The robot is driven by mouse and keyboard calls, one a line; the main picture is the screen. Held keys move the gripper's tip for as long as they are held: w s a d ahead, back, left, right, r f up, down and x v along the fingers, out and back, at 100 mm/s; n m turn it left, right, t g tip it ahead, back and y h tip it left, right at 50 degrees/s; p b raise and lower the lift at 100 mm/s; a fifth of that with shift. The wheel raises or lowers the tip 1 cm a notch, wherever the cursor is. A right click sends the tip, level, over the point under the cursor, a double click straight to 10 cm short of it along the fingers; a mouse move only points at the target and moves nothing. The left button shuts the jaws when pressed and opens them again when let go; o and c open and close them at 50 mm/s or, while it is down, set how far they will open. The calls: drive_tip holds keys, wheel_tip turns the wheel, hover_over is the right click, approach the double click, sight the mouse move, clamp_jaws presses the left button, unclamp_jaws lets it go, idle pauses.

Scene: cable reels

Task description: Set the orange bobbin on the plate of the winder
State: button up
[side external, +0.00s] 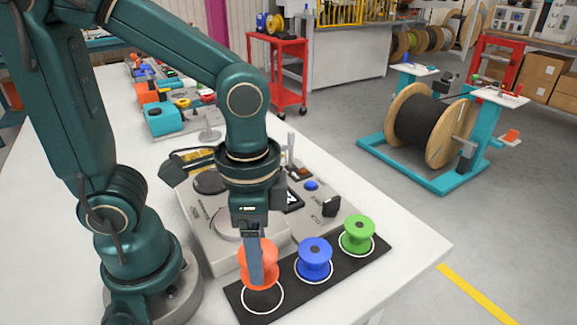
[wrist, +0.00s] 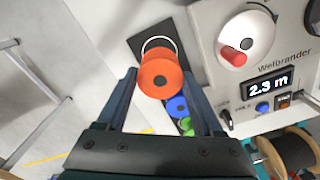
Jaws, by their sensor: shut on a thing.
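My gripper (side external: 257,272) is shut on the orange bobbin (side external: 255,254), which also shows between the fingers in the wrist view (wrist: 160,74). The bobbin is upright and a little above a white ring on the dark mat (side external: 287,289). That ring (wrist: 156,42) is empty beneath it. The winder (side external: 204,231) is the grey machine behind the mat, right of the bobbin in the wrist view. My gripper partly hides the plate in the side view.
A blue bobbin (side external: 314,259) and a green bobbin (side external: 358,235) stand on the mat in their rings. The winder's black knob (side external: 331,206) and blue button (side external: 311,185) stick up behind them. The white table (side external: 411,246) is clear to the right.

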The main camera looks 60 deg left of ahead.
wheel_tip(320, 180, up, 2)
idle(0.4)
drive_tip(key=shift+s, duration=0.1)
drive_tip(key=w+a+r+n, duration=0.2)
drive_tip(key=w+a+n, duration=0.15)
drive_tip(key=a, duration=0.25)
drive_tip(key=w+a+r+n, duration=0.2)
drive_tip(key=w+a, duration=0.2)
drive_tip(key=a, duration=0.2)
drive_tip(key=s+a+n, duration=0.3)
drive_tip(key=a, duration=0.4)
drive_tip(key=s+a+n, duration=0.2)
drive_tip(key=a+n, duration=0.2)
drive_tip(key=a, duration=0.4)
drive_tip(key=shift+m, duration=0.25)
drive_tip(key=shift+f, duration=2.2)
